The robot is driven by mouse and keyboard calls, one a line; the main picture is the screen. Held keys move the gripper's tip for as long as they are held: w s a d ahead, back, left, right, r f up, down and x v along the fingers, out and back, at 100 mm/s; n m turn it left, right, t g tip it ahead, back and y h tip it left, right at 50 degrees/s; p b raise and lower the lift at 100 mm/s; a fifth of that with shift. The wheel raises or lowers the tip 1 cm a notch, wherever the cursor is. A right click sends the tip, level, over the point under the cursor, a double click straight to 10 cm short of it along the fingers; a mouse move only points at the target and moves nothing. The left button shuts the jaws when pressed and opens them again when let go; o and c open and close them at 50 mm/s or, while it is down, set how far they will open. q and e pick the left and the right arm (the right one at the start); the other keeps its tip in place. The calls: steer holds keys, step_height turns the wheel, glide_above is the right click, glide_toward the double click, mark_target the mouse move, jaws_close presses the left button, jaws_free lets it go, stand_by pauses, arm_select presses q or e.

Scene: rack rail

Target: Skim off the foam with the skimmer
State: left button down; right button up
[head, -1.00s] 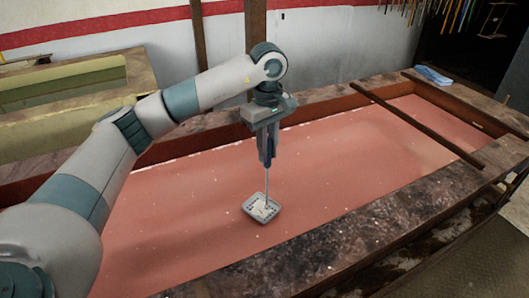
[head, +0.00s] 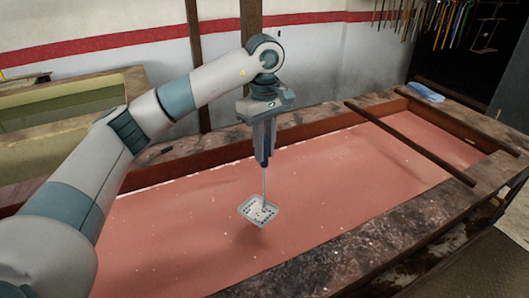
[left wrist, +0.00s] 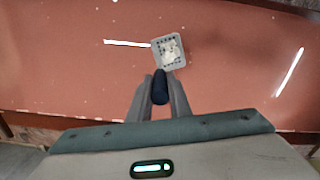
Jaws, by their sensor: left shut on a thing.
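The skimmer (head: 259,211) has a light grey square perforated plate, a thin metal stem and a dark blue handle. My left gripper (head: 264,158) is shut on the handle and points down, with the plate hanging below it, over the red liquid (head: 330,165). A dark shadow lies on the liquid below the plate, apart from it. In the left wrist view the plate (left wrist: 168,52) carries a whitish patch that looks like foam. Small white foam specks are scattered on the liquid, with a pale line along the far wall. My right gripper is not in view.
The liquid fills a long vat with a broad, stained rim (head: 330,250). A wooden bar (head: 410,140) crosses the vat at the right. A blue cloth (head: 427,92) lies on the far right rim. A second, yellowish vat (head: 70,125) stands at the back left.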

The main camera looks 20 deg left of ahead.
arm_select(q)
steer(key=shift+r+p, duration=0.35)
steer(key=shift+r, duration=0.75)
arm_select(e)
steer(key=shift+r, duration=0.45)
arm_select(q)
steer(key=shift+d, duration=0.1)
stand_by(1.5)
